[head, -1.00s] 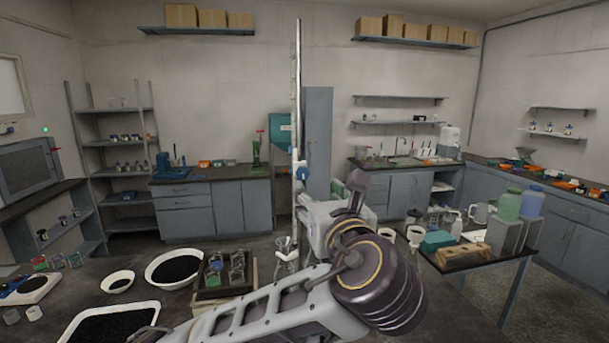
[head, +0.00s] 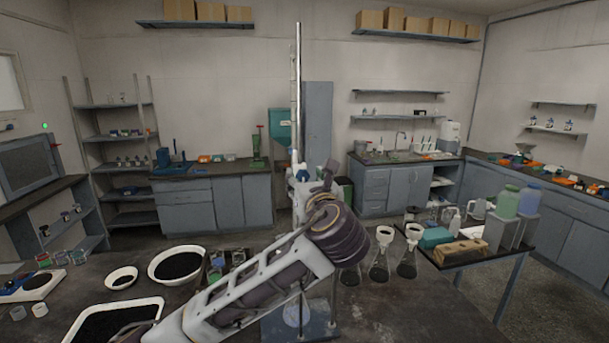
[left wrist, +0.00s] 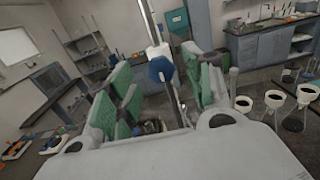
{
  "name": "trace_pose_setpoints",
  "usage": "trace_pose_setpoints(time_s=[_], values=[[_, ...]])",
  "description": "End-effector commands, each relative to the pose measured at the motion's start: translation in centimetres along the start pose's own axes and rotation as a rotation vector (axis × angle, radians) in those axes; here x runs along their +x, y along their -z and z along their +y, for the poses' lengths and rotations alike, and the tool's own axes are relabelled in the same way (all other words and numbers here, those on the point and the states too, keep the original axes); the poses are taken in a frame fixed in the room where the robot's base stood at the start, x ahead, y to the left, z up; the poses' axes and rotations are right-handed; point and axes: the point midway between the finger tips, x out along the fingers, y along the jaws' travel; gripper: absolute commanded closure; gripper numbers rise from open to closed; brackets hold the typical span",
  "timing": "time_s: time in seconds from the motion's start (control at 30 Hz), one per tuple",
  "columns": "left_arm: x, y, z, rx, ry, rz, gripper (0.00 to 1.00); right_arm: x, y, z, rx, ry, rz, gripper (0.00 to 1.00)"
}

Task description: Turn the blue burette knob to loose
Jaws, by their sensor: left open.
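The burette (head: 296,85) is a tall, thin upright tube in the head view. Its blue knob (left wrist: 160,69) shows clearly in the left wrist view, on a white fitting below the tube (left wrist: 148,22). In the head view a bit of blue knob (head: 302,175) shows just above my wrist. My left gripper (left wrist: 160,88) is open, with green finger pads on both sides of the knob; the knob appears between them, apart from both pads. How deep it sits between them I cannot tell. In the head view my arm hides the fingers and lower burette. My right gripper is not in view.
The stand base (head: 278,325) is on the dark bench, partly behind my arm. Flasks with funnels (head: 380,262) stand close on the right. Bowls of black grains (head: 180,264) and a tray (head: 152,305) lie on the left. A side table (head: 470,262) holds bottles.

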Motion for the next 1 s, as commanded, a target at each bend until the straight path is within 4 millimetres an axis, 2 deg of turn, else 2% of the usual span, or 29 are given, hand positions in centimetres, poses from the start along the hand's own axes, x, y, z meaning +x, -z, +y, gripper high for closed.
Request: trace_pose_setpoints(time_s=[0.2,0.57,0.9,1.0], values=[[1.5,-0.1,0.0,0.000,0.000,0.000,0.49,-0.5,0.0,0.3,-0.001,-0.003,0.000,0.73],[1.8,0.0,0.0,0.000,0.000,0.000,0.49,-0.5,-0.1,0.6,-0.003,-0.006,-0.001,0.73],[1.8,0.0,0.0,0.000,0.000,0.000,0.91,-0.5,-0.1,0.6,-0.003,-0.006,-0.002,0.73],[1.8,0.0,0.0,-0.001,0.000,0.000,0.93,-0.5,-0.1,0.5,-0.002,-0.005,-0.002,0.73]])
